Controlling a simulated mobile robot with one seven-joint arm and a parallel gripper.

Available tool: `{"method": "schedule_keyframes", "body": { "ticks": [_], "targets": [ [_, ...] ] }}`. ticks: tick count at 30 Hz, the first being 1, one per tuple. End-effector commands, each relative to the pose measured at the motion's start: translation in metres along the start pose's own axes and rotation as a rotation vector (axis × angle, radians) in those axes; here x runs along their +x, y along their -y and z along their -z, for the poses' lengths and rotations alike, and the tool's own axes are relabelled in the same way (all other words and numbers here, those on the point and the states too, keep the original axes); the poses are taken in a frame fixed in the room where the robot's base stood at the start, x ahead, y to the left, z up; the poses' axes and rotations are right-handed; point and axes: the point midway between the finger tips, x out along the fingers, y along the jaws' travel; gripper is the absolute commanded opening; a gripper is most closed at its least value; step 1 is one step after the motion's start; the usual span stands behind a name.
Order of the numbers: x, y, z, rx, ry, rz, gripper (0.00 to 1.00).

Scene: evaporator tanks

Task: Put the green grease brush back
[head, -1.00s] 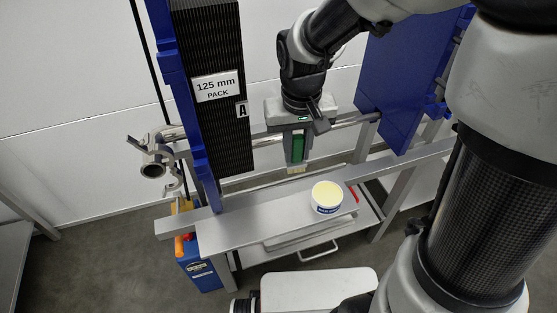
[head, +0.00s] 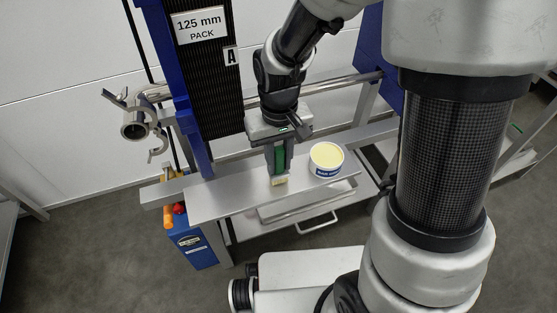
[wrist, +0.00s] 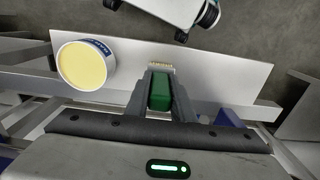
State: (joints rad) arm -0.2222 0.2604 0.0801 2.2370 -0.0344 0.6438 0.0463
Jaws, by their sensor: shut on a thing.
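The green grease brush (head: 280,158) is upright in my gripper (head: 279,160), with its pale bristles (head: 279,181) pointing down over the grey shelf. In the wrist view the green handle (wrist: 160,93) sits between the two fingers of my gripper (wrist: 161,82), which are shut on it. The pale bristle edge shows just beyond the fingertips. I cannot tell whether the bristles touch the shelf. A white tub (head: 327,159) with pale yellow grease and a blue label stands on the shelf (head: 225,199), right of the brush. It also shows at the left in the wrist view (wrist: 85,66).
A dark plate pack (head: 205,75) labelled 125 mm stands behind the shelf, left of my gripper. A pipe end with a clamp (head: 135,128) is further left. The left part of the shelf is bare.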

Motion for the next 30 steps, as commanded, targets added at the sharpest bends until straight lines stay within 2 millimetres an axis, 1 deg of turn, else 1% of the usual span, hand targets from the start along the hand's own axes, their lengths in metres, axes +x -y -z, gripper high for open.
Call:
{"method": "schedule_keyframes", "body": {
  "ticks": [1,8,11,12,14,15,24,27,29,30],
  "targets": [
    [0.006,0.000,0.000,0.000,0.001,0.000,0.00],
    [0.005,0.000,0.000,0.000,-0.001,0.000,0.00],
    [0.009,0.000,0.000,0.000,-0.001,0.000,0.00],
    [0.009,0.000,0.000,0.000,-0.001,0.000,0.23],
    [0.008,0.000,0.000,0.000,-0.001,0.000,0.33],
    [0.008,0.000,0.000,0.000,-0.001,0.000,0.40],
    [0.006,0.000,0.000,0.001,-0.001,0.000,0.40],
    [-0.001,0.000,0.001,0.001,-0.002,0.000,0.40],
    [-0.009,0.000,0.001,0.001,-0.004,0.000,0.40],
    [-0.017,0.000,0.001,0.001,-0.004,0.000,0.40]
  ]
}}
